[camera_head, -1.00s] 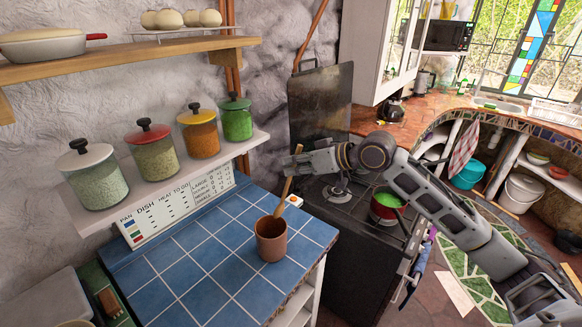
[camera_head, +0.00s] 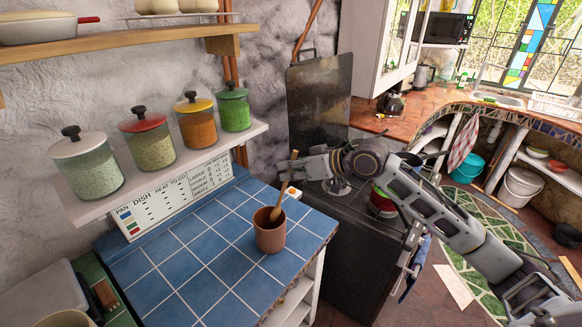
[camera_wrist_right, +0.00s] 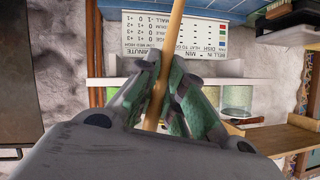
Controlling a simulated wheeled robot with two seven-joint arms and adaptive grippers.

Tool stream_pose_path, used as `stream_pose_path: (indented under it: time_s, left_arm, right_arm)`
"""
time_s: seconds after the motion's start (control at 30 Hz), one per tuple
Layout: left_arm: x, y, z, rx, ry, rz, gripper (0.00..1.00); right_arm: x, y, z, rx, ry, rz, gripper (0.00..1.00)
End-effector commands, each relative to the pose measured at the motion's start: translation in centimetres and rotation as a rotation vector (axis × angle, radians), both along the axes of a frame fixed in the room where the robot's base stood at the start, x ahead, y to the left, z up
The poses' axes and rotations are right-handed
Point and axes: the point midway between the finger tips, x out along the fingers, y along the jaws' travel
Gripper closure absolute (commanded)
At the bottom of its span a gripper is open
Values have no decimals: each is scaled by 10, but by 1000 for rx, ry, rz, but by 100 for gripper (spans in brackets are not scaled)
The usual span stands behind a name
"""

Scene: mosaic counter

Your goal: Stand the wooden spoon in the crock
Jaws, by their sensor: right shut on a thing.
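The brown crock (camera_head: 270,238) stands upright on the blue tiled counter (camera_head: 190,265) in the head view. My right gripper (camera_head: 292,170) is above and a little right of it, shut on the handle of the wooden spoon (camera_head: 281,203). The spoon tilts, its top leaning right, with the handle end just above the fingers. Its wider lower end is at the crock's mouth; the tip is hidden behind the near rim. In the right wrist view the fingers (camera_wrist_right: 160,88) close around the spoon handle (camera_wrist_right: 175,25). My left gripper is not in view.
A shelf (camera_head: 170,180) with several lidded jars is behind the counter, above a printed white panel (camera_head: 180,198). The counter left of the crock is clear.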

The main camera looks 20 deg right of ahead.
Motion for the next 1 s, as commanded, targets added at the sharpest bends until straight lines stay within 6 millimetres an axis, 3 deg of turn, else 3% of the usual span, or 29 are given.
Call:
stream_pose_path:
  time_s: [1.0]
  left_arm:
    - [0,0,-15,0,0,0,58]
  right_arm:
    - [-1,16,-53,1,1,1,100]
